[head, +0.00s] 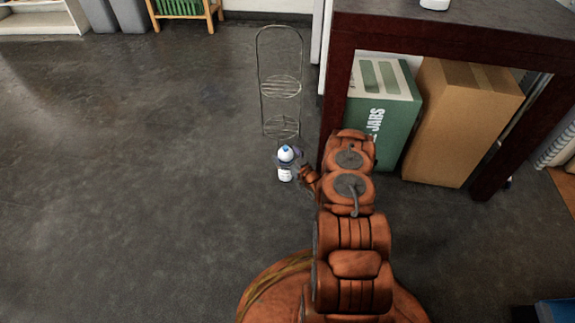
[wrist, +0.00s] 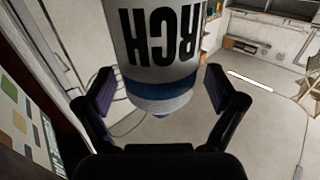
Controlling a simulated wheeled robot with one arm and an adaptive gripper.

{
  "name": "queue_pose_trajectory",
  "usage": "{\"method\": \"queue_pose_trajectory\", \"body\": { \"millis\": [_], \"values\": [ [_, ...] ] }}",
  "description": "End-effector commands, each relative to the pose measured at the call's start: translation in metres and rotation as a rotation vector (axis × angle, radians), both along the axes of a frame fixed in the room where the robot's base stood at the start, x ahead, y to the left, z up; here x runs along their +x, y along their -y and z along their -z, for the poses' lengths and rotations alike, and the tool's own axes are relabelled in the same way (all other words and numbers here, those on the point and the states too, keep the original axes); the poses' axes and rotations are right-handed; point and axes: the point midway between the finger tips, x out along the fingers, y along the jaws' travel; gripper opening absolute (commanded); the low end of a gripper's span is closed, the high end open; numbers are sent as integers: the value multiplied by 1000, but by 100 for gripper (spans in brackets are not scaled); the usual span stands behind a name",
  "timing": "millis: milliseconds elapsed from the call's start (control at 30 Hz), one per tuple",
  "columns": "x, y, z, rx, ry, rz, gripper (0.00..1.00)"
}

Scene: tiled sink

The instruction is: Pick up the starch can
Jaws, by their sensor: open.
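The starch can (head: 285,172) is white with a blue cap, seen from above near the middle of the head view. In the wrist view the can (wrist: 165,60) is large and upside down in the picture, with black letters ending in "RCH" and a blue band. My gripper (head: 288,158) is at the can in the head view, with the can between its fingers. In the wrist view my gripper (wrist: 160,90) is open, one finger on each side of the can, with gaps visible. The can's underside and what bears it are unclear.
A wire rack (head: 280,88) stands just beyond the can. A dark red table (head: 335,110) is to the right, with a green box (head: 385,110) and a brown cardboard box (head: 455,120) under it. The grey floor (head: 130,170) on the left is clear.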

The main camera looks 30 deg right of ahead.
Motion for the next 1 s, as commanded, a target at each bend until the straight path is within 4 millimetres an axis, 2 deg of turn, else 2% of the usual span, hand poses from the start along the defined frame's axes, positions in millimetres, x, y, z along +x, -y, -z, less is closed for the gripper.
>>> {"method": "queue_pose_trajectory", "body": {
  "millis": [67,900,1000],
  "values": [
    [0,0,0,0,0,0,89],
    [0,0,0,0,-1,0,2],
    [0,0,0,-1,0,0,0]
  ]
}}
